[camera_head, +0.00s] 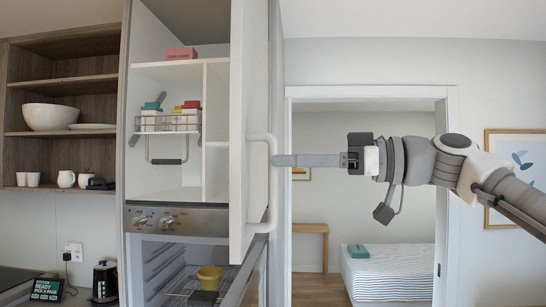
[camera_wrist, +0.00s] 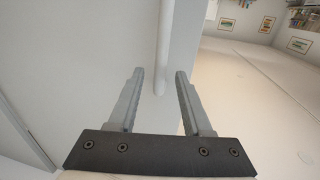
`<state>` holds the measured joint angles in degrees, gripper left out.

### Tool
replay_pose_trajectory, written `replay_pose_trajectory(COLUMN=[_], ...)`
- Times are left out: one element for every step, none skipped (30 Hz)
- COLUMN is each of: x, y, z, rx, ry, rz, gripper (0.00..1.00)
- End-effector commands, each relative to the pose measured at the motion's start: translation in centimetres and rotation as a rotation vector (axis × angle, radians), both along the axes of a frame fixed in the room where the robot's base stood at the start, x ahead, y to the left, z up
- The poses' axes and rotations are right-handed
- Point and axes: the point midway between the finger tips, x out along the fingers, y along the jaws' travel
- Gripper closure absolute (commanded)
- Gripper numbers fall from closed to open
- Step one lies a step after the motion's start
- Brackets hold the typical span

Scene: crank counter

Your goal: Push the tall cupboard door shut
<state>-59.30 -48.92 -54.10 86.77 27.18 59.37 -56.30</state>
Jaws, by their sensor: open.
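The tall cupboard door (camera_head: 238,100) is white and stands open, swung out toward me at the right of the tall cupboard (camera_head: 165,185). Its long pale bar handle (camera_head: 272,205) is on the door's right side. My gripper (camera_head: 276,160) reaches in from the right, with its fingertips at the handle. In the wrist view, my gripper (camera_wrist: 159,76) is open. The handle (camera_wrist: 165,40) runs down the door face (camera_wrist: 110,30), and its lower end shows between the two fingertips. I cannot tell whether the fingers touch the handle or door.
Inside the cupboard are a red box (camera_head: 181,53) and a wire basket (camera_head: 168,123) with small boxes. Below, an open oven or rack compartment holds a yellow pot (camera_head: 209,277). Open shelves (camera_head: 65,85) are at left. A doorway to a bed (camera_head: 390,270) is behind my arm.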

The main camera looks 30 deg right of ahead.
Motion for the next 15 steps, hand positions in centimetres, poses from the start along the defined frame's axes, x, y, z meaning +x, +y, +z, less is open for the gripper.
replay_pose_trajectory(x=[0.6, 0.8, 1.2, 1.4, 1.6, 1.8, 2.0, 2.1, 2.2, 2.3, 2.3, 2.4, 2.4, 2.4, 2.4], y=[0.7, 1.0, 1.3, 1.5, 1.7, 2.0, 2.1, 2.2, 2.4, 2.4, 2.5, 2.5, 2.5, 2.6, 2.6], z=[0.1, 0.1, 0.1, 0.1, 0.1, 0.1, 0.1, 0.0, 0.0, 0.0, 0.0, 0.0, 0.0, 0.0, 0.0], rx=[-0.001, -0.001, 0.001, 0.001, 0.001, 0.001, 0.001, 0.001, 0.001, 0.001, 0.001, 0.001, 0.001, 0.001, 0.001], ry=[0.002, 0.002, 0.002, 0.001, 0.001, 0.001, 0.001, 0.001, 0.001, 0.001, 0.001, 0.001, 0.001, 0.001, 0.001], rz=[0.002, 0.003, 0.002, 0.002, 0.002, 0.001, 0.000, 0.000, 0.000, 0.000, 0.000, 0.000, 0.000, 0.000, 0.000], gripper=[0.50, 0.50, 0.50, 0.50, 0.50, 0.50, 0.50, 0.50, 0.50, 0.50, 0.50, 0.50, 0.50, 0.50, 0.50])
